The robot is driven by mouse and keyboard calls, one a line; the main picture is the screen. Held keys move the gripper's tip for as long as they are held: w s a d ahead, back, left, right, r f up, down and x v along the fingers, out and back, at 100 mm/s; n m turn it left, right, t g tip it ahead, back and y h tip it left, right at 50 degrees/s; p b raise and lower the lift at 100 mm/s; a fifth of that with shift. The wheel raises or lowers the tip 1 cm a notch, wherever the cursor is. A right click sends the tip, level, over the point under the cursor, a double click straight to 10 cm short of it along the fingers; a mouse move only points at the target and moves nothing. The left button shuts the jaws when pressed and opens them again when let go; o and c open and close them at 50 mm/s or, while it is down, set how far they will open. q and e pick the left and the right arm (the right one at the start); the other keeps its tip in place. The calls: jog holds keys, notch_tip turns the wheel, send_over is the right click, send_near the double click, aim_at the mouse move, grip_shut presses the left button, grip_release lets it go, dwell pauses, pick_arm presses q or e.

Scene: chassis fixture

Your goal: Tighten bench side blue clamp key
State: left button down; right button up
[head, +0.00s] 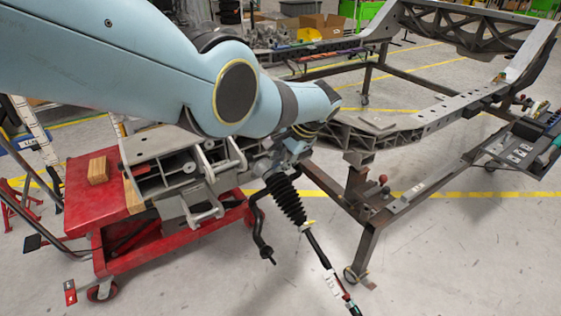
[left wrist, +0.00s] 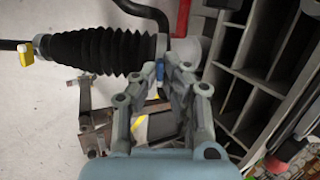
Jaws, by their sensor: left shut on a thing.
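My left gripper (head: 290,150) reaches in from the left, partly covered by my arm, at the upper end of a black ribbed boot (head: 287,200). In the left wrist view, the gripper (left wrist: 168,72) has its fingers closed on a small blue clamp key (left wrist: 160,71). The key sits at the wide end of the black boot (left wrist: 98,52), beside a light grey collar. Most of the key is hidden by the fingers. A yellow piece (left wrist: 25,53) is at the boot's narrow end. My right gripper is not in view.
A red cart (head: 95,195) carrying a grey metal casting (head: 180,170) stands to the left of the boot. A bent black bar (head: 259,230) hangs beside the boot. Open floor lies in front.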

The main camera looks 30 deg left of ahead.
pick_arm(q)
jog(key=c, duration=1.5)
grip_release()
jog(key=shift+w+d+r, duration=0.1)
jog(key=shift+d+r, duration=0.25)
jog(key=shift+r, duration=0.2)
jog(key=v, duration=1)
jog(key=shift+d+r, duration=0.1)
jog(key=shift+r, duration=0.2)
